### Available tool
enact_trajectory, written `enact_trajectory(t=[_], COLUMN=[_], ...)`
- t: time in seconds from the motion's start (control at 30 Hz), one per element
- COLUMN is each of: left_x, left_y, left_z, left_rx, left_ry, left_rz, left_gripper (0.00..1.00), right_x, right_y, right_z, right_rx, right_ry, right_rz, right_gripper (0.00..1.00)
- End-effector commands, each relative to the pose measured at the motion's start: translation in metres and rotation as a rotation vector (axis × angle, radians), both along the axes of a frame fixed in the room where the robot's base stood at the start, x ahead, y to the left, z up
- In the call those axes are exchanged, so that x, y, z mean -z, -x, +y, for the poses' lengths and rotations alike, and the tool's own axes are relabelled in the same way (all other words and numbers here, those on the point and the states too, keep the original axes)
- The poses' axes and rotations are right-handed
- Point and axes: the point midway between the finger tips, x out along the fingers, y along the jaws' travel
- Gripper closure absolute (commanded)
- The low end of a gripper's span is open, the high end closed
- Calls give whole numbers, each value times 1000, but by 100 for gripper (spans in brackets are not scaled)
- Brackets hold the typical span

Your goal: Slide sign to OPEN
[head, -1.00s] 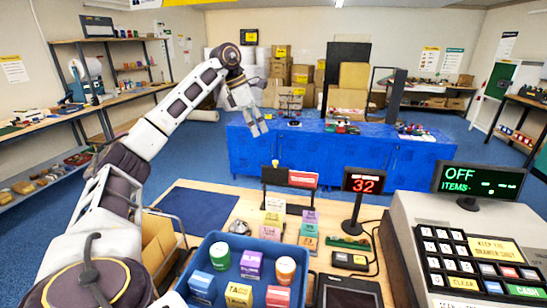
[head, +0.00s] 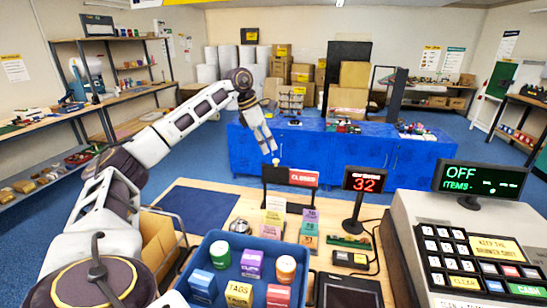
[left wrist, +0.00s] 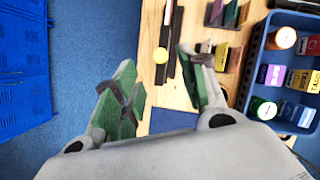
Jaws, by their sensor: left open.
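The sign stands on the counter's far edge. Its red face (head: 303,178) reads CLOSED at the right, and a black panel (head: 275,176) covers the left part. A small pale knob (head: 276,161) stands on top of the black panel; in the left wrist view it is a yellowish disc (left wrist: 160,55) beside the dark sign rail (left wrist: 176,42). My left gripper (head: 270,150) points down just above the knob, its fingers open and empty. In the left wrist view the knob shows between the green-padded fingertips, apparently apart from them. My right gripper is not in view.
A blue tray (head: 212,242) of small boxes and tubs sits in front of the sign. Small card stacks (head: 273,222) stand near the sign, with a display reading 32 (head: 364,180) to its right. A cash register (head: 455,250) fills the right. A blue cabinet (head: 340,155) lies beyond.

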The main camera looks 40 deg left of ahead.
Motion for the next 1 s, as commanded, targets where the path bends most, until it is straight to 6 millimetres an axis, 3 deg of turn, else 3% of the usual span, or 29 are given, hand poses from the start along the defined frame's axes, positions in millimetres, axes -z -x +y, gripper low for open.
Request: enact_trajectory(t=[0.43, 0.9, 1.0], left_x=[49, 58, 58], left_y=[-16, -19, -18], left_z=[-13, -15, -15], left_rx=[0, 1, 0], left_ry=[1, 0, 0], left_rz=[1, 0, 0], left_gripper=[58, 58, 68], right_x=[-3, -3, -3], right_y=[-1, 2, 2], right_z=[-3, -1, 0], right_rx=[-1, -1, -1], right_ry=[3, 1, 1], right_rz=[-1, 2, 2], right_gripper=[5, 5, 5])
